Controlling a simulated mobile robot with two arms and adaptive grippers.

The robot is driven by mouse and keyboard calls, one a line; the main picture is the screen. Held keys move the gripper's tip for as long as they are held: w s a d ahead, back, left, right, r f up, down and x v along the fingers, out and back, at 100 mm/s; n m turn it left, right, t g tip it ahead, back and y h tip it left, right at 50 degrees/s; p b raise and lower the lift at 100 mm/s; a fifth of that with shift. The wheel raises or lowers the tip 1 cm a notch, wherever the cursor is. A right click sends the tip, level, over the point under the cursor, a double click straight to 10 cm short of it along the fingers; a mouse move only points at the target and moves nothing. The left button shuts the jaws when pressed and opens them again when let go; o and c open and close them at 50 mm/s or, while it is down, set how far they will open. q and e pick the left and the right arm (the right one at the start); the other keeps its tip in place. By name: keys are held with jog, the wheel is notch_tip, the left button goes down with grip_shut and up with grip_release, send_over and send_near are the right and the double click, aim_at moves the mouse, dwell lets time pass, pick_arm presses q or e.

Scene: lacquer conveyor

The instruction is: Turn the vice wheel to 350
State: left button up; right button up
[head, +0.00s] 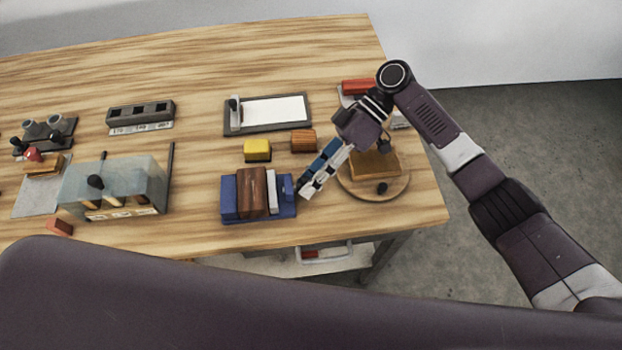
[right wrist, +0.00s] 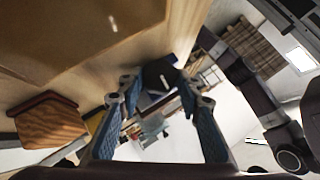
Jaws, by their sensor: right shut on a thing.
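The blue vice (head: 228,211) stands near the front edge of the wooden table with a brown wooden block (head: 252,190) and a pale plate (head: 271,191) between its parts. My right gripper (head: 305,189) is at the right end of the vice, fingers pointing down and left, shut on the vice wheel. The wheel is largely hidden by the fingertips in the head view. In the right wrist view a dark part, apparently the wheel (right wrist: 160,74), shows between the two fingertips. No angle reading is legible. My left gripper is not in view.
A round wooden board (head: 398,188) with a brown block lies under my right forearm. Yellow (head: 257,150) and orange (head: 303,140) blocks sit behind the vice. A clear box (head: 140,180) stands to the left. A framed white panel (head: 275,110) lies farther back.

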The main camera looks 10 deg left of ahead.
jog(key=o, duration=1.2)
jog(key=shift+c, duration=0.2)
